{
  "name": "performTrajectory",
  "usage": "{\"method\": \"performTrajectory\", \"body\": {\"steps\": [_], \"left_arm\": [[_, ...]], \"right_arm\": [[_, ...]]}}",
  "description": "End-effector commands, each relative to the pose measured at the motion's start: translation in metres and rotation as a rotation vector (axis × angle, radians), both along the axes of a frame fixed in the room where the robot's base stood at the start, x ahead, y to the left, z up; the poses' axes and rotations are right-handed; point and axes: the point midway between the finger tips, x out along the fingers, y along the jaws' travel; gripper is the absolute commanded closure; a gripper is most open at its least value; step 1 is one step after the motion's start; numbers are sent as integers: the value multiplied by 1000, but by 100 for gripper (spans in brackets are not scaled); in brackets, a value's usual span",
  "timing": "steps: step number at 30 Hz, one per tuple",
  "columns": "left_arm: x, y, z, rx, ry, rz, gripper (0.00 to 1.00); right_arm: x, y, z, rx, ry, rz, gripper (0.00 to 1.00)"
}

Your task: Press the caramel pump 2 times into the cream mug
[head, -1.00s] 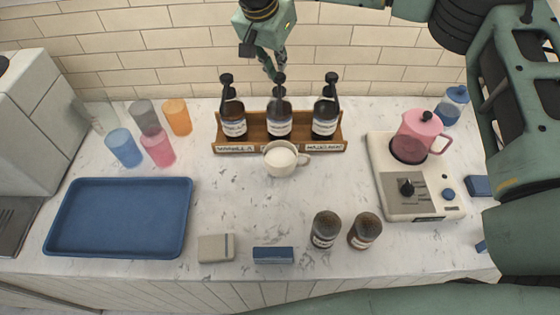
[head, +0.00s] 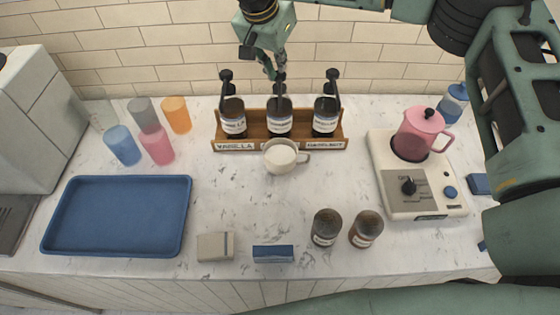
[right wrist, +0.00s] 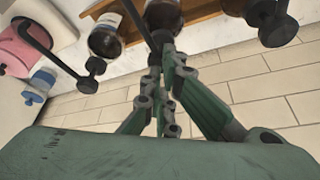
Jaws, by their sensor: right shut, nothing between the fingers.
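The cream mug (head: 281,158) stands upright on the counter in front of the middle bottle, with its handle to the right and a pale, whitish inside. The middle bottle (head: 279,122) is dark with a white label and a black pump; its rack label is hidden behind the mug, and it stands between the bottles marked vanilla and hazelnut. My right gripper (head: 279,73) is shut and empty, pointing down at the middle pump's top; I cannot tell whether it touches. In the right wrist view its fingers (right wrist: 165,55) cover most of that pump. My left gripper is not in view.
The vanilla bottle (head: 232,120) and hazelnut bottle (head: 325,120) flank it closely in the wooden rack (head: 345,133). A pink pot (head: 414,140) stands on a burner at right. Several cups and a blue tray (head: 60,215) are at left. Two brown jars (head: 326,227) stand in front.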

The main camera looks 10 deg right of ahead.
Motion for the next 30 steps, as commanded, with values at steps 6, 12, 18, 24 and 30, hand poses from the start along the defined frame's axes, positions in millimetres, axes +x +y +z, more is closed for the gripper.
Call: {"method": "performTrajectory", "body": {"steps": [6,12,18,24,30], "left_arm": [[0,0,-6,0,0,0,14],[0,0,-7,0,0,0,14],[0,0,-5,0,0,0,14],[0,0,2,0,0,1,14],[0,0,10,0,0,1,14]], "right_arm": [[-1,0,-12,-1,5,0,100],[-1,0,-14,-1,7,0,100],[-2,0,-12,-2,8,0,100],[-1,-1,-1,-2,7,0,100],[-1,0,12,-1,5,0,100]]}}
